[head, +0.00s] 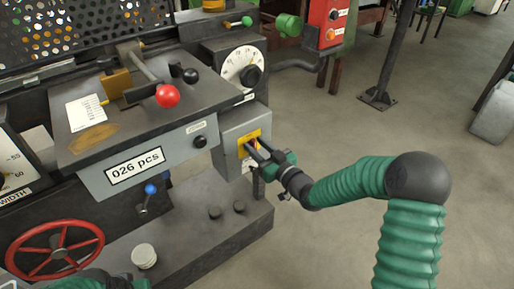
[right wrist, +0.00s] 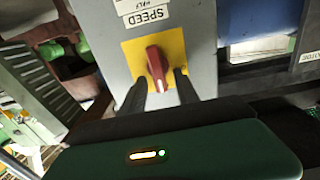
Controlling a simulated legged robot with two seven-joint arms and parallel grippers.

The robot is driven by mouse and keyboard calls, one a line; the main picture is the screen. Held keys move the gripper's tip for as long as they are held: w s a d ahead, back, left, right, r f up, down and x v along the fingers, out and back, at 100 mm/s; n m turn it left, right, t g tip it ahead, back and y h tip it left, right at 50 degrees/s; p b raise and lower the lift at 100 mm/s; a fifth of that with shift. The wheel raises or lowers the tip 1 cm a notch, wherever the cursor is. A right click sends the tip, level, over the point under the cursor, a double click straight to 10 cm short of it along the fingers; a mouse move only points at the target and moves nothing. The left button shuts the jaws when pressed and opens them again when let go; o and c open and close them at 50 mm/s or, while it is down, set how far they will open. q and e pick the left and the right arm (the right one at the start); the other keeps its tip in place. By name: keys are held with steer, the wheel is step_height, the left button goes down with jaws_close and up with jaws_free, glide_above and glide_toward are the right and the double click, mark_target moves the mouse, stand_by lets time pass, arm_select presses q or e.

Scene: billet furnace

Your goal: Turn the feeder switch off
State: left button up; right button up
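A red rotary knob (right wrist: 157,64) sits on a yellow plate (right wrist: 133,54) on the front of a grey box (right wrist: 199,45). The plate also shows in the head view (head: 245,138), where the knob is largely hidden by my right gripper. My right gripper (head: 252,148) reaches in from the right. In the right wrist view its two dark fingers (right wrist: 159,80) are apart, one on each side of the knob, with gaps visible beside it. The knob's handle stands nearly upright, slightly tilted, in that view. Only a green piece of my left arm shows at the lower left; its gripper is not seen.
A label reading SPEED (right wrist: 146,14) is above the plate. A white dial (head: 241,66) with a black knob sits above the box. A red-knobbed lever (head: 167,96), a "026 pcs" panel (head: 134,166) and a red handwheel (head: 56,249) are left.

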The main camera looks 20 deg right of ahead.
steer(key=shift+c, duration=0.3)
jaws_close()
steer(key=shift+n, duration=0.4)
steer(key=n+b, duration=0.2)
steer(key=shift+s+a+f+n, duration=0.1)
steer(key=shift+a+f+n, duration=0.05)
steer(key=shift+a+n, duration=0.2)
steer(key=n+b, duration=0.4)
steer(key=a+f+n+b, duration=0.1)
steer(key=n+b, duration=0.3)
steer(key=n, duration=0.1)
steer(key=f+n+b, duration=0.1)
steer(key=n+b, duration=0.2)
steer(key=n, duration=0.2)
steer(key=shift+s+a+f+n+b, duration=0.1)
steer(key=shift+s+a+n+b, duration=0.05)
steer(key=shift+s+n+b, duration=0.2)
